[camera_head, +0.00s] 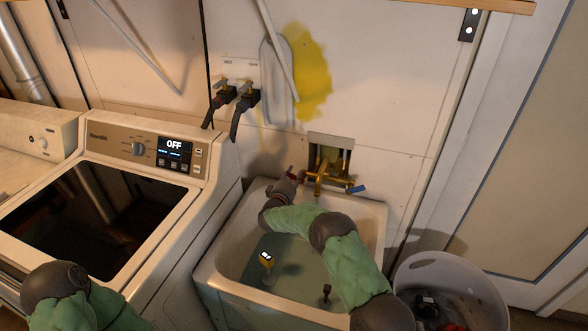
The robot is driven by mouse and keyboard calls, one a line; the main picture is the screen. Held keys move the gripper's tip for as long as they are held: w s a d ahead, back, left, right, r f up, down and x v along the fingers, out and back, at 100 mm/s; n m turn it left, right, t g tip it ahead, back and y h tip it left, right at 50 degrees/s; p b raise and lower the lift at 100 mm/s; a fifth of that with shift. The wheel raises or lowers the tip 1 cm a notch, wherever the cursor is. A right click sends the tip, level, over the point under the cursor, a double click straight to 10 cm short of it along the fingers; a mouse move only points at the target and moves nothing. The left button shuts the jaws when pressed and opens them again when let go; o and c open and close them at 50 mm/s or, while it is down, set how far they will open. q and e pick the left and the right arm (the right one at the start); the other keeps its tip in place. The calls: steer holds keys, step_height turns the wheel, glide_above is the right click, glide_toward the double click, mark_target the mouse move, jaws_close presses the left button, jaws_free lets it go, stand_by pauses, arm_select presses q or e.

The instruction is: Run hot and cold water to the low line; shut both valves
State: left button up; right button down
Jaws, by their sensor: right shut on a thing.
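The white utility sink (376,232) holds water (290,255) over its bottom; I cannot make out a level line. A brass faucet (320,180) sits at the sink's back edge below a wall recess. Its blue valve handle (357,189) is at the right. A red valve handle (301,177) at the left is mostly hidden by my right gripper (293,175). My right arm crosses over the sink from the lower right, and its gripper appears shut on the red handle. Of my left arm only a part shows at the lower left; its gripper is out of view.
A washing machine (190,215) with an "OFF" display stands left of the sink. A white basket (470,275) with dark and red items stands at the right. Two hose taps (235,92) are on the wall.

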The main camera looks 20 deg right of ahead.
steer(key=shift+a+f+n+p, duration=0.15)
steer(key=shift+n+p, duration=0.35)
steer(key=shift+n, duration=0.3)
steer(key=shift+w+f+n+p, duration=0.1)
steer(key=shift+f+n+p, duration=0.2)
steer(key=shift+n, duration=0.4)
steer(key=shift+w+f+n+p, duration=0.1)
steer(key=shift+f+n+p, duration=0.2)
steer(key=shift+n, duration=0.4)
steer(key=shift+s+a, duration=0.1)
steer(key=c, duration=0.9)
jaws_free()
steer(key=v, duration=1.2)
